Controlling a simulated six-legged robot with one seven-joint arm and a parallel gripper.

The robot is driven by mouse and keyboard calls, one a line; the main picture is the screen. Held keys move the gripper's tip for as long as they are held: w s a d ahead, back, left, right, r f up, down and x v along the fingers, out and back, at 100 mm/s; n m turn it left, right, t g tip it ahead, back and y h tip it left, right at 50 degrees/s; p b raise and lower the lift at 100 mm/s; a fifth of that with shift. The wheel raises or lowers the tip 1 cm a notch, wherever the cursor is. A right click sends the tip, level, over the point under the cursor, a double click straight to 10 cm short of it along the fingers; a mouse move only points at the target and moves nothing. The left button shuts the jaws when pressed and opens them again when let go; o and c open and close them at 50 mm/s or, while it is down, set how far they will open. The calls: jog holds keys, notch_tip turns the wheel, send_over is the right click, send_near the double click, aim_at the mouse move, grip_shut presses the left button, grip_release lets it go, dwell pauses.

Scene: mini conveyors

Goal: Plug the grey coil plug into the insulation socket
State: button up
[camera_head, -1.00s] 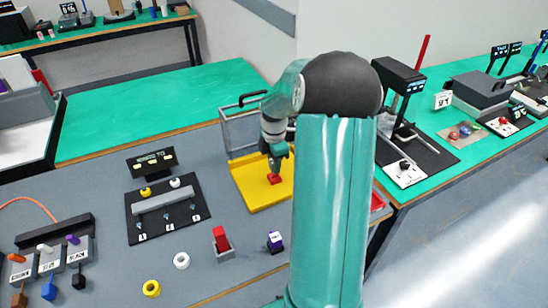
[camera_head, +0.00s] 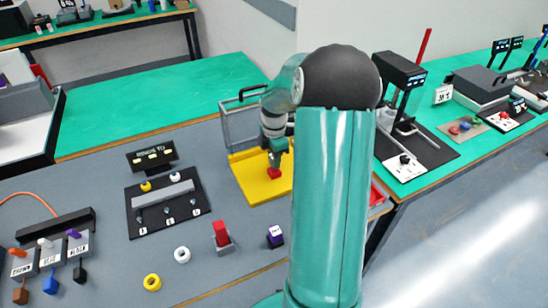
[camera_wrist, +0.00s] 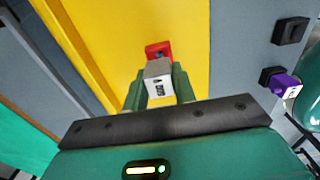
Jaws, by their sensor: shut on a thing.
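My gripper (camera_wrist: 158,88) is shut on a grey block with a printed label, which I take for the grey coil plug (camera_wrist: 159,90). In the head view my gripper (camera_head: 274,165) points down over a yellow tray (camera_head: 258,197). A red piece (camera_wrist: 158,50) shows just beyond the grey block in the wrist view, and below my fingers in the head view (camera_head: 274,173). I cannot tell whether the red piece touches the grey block or the tray. I cannot identify the insulation socket for sure.
A red block (camera_head: 220,232) stands in a grey holder, with a purple labelled block (camera_head: 275,235) to its right. White (camera_head: 182,254) and yellow (camera_head: 152,282) rings lie nearby. A black panel (camera_head: 167,203) and coloured plugs stand at left. A clear-walled box (camera_head: 238,128) stands behind the tray.

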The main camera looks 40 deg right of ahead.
jog(key=shift+f, duration=1.35)
dwell(0.5)
jog(key=o, duration=1.1)
jog(key=shift+c, duration=0.2)
jog(key=shift+r, duration=0.1)
notch_tip(320, 180, up, 14)
jog(key=shift+f, duration=0.2)
